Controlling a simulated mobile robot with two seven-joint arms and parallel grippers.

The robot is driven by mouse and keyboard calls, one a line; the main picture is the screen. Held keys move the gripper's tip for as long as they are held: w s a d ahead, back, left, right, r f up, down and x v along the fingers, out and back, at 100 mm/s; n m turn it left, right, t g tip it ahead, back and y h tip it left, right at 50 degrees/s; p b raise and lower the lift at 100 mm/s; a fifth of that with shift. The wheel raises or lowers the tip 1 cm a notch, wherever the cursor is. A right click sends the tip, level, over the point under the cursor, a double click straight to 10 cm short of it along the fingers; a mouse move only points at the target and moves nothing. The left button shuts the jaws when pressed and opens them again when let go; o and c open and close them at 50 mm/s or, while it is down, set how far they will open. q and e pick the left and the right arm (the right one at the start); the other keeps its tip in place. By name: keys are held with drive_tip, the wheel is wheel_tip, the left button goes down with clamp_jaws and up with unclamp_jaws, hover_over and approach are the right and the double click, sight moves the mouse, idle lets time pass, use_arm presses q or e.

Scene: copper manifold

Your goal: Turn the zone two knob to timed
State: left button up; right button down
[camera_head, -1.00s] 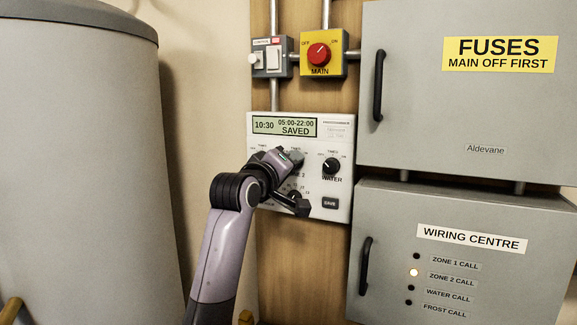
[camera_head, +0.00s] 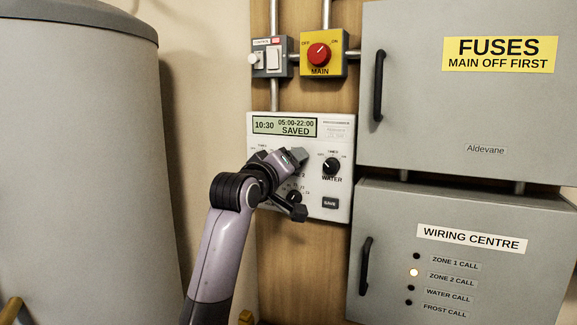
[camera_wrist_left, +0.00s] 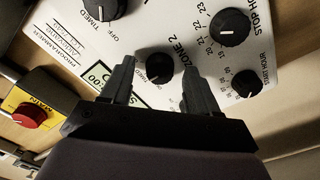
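The zone two knob (camera_wrist_left: 160,68) is a round black knob on the white programmer panel (camera_head: 343,205). In the left wrist view it sits between the two fingers of my left gripper (camera_wrist_left: 158,78). The fingers are apart, with a gap visible on each side of the knob. The knob's pointer direction is not clear. In the head view my left gripper (camera_head: 300,157) covers this knob. The programmer display (camera_head: 284,126) reads 10:30, 05:00-22:00 and SAVED. My right gripper is not in view.
The black water knob (camera_head: 331,166) is just right of the gripper, and the save button (camera_head: 330,203) is below it. A red main switch (camera_head: 319,54) is above. Grey fuse and wiring cabinets (camera_head: 460,210) stand at right. The zone 2 call lamp (camera_head: 414,272) is lit.

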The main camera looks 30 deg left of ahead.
use_arm(q)
drive_tip(key=shift+s, duration=0.1)
drive_tip(key=s+b, duration=0.1)
drive_tip(key=s, duration=0.6)
drive_tip(key=shift+d+b, duration=0.2)
drive_tip(key=shift+b, duration=0.15)
idle(0.4)
drive_tip(key=s+d+f+m+g, duration=0.1)
drive_tip(key=s+d+f+m, duration=0.1)
drive_tip(key=f, duration=0.9)
drive_tip(key=s+d+f+m+g+h, duration=0.1)
drive_tip(key=f+m+g, duration=0.1)
drive_tip(key=f, duration=0.9)
drive_tip(key=s+d+f+m+g, duration=0.1)
drive_tip(key=s+d+f+m, duration=0.15)
drive_tip(key=f, duration=0.85)
drive_tip(key=s+d+f+m+g+h, duration=0.1)
drive_tip(key=s+d+f+m, duration=0.1)
drive_tip(key=s+f, duration=0.8)
drive_tip(key=s+d+f+m+g+h, duration=0.1)
drive_tip(key=s+d+f+m+g, duration=0.1)
drive_tip(key=s+f, duration=0.7)
drive_tip(key=s+d+m, duration=0.1)
drive_tip(key=s, duration=0.1)
drive_tip(key=shift+s+f, duration=0.35)
drive_tip(key=shift+s, duration=0.05)
drive_tip(key=shift+m, duration=0.25)
